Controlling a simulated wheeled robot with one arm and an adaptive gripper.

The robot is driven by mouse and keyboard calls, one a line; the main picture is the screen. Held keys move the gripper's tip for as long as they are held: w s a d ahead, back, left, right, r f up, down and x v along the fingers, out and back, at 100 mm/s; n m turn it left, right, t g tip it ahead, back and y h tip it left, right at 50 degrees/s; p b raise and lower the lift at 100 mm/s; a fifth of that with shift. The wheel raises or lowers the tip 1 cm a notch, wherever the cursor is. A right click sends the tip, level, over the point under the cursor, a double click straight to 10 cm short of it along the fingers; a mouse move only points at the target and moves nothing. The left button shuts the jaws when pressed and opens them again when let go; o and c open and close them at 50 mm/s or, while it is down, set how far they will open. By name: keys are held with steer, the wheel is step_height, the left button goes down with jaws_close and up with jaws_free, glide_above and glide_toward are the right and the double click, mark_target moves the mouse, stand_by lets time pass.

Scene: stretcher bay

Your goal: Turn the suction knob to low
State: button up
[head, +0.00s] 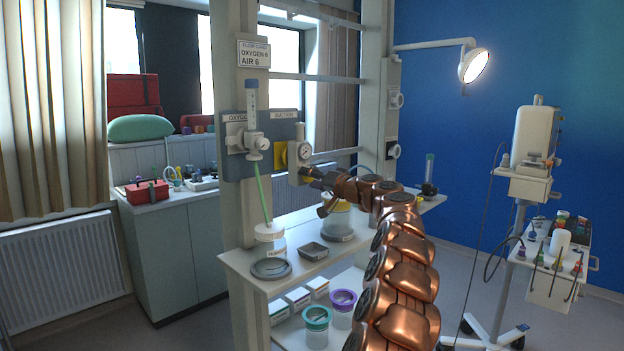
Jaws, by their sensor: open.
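The suction unit is on the grey-blue wall panel (231,165), under the "SUCTION" label (285,115). Its round dial gauge (304,150) faces me, with a yellow plate (280,155) to its left. A pale cylindrical part (295,178), seemingly the suction knob, sits just below the gauge. My gripper (309,174) reaches in from the right at this part, its open fingertips at or very close to it. I cannot tell whether they touch it or straddle it. The knob's pointer and setting marks are too small or hidden to read.
Left of the suction unit is the oxygen flowmeter (252,140) with a green tube running down to a jar (269,240) on the shelf (245,262).

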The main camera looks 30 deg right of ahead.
steer(key=shift+c, duration=0.2)
jaws_close()
steer(key=shift+r+m, duration=0.1)
steer(key=shift+m, duration=0.2)
steer(key=shift+m+p, duration=3.25)
steer(key=shift+m, duration=2.25)
